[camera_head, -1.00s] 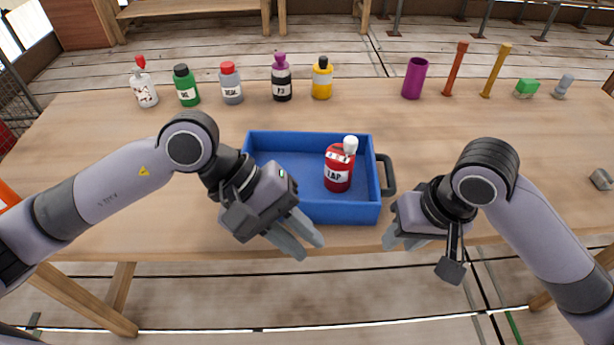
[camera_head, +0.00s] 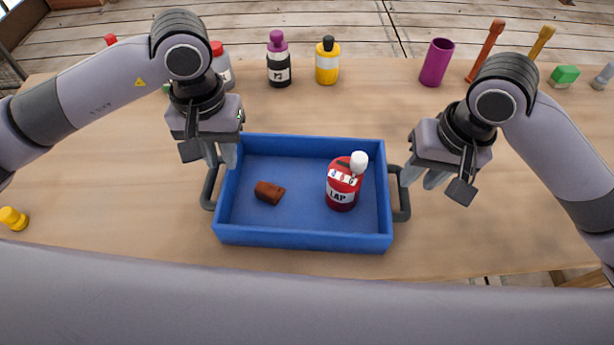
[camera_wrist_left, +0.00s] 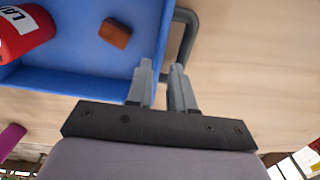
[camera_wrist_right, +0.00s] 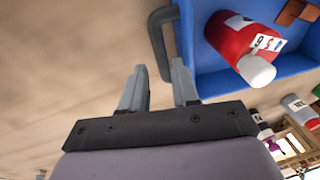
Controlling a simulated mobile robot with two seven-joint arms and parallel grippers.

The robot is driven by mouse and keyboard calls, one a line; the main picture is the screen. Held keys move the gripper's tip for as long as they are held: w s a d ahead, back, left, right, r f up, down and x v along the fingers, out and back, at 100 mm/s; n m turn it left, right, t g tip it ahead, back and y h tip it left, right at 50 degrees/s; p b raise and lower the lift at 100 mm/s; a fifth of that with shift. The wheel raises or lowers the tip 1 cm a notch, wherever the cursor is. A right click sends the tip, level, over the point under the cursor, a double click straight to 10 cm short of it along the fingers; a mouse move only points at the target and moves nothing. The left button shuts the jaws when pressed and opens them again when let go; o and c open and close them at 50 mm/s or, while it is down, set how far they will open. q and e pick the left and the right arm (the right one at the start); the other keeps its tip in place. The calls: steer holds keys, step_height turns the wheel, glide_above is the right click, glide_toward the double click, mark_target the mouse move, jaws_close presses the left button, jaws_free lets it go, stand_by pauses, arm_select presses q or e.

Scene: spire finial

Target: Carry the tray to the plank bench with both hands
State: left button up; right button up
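The blue tray (camera_head: 305,242) lies on the wooden bench, with a dark grey handle at each end. It holds a red bottle (camera_head: 342,188) labelled LAP with a white cap, and a small brown block (camera_head: 269,193). My left gripper (camera_head: 221,158) is open above the left handle (camera_head: 209,188); in the left wrist view the handle (camera_wrist_left: 187,35) lies just beyond the slightly parted fingertips. My right gripper (camera_head: 418,178) is open beside the right handle (camera_head: 402,208); in the right wrist view the handle (camera_wrist_right: 155,40) lies ahead of the parted fingers. Neither grips a handle.
Behind the tray stand a black bottle with purple cap (camera_head: 279,62), a yellow bottle (camera_head: 327,62), a purple cup (camera_head: 437,62) and a green block (camera_head: 564,76). A yellow piece (camera_head: 13,218) lies at the far left.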

mark_target(227, 174)
arm_select(q)
steer(key=shift+s, duration=0.2)
arm_select(e)
steer(key=shift+s, duration=0.15)
arm_select(q)
steer(key=shift+f, duration=0.1)
arm_select(e)
steer(key=shift+f, duration=0.1)
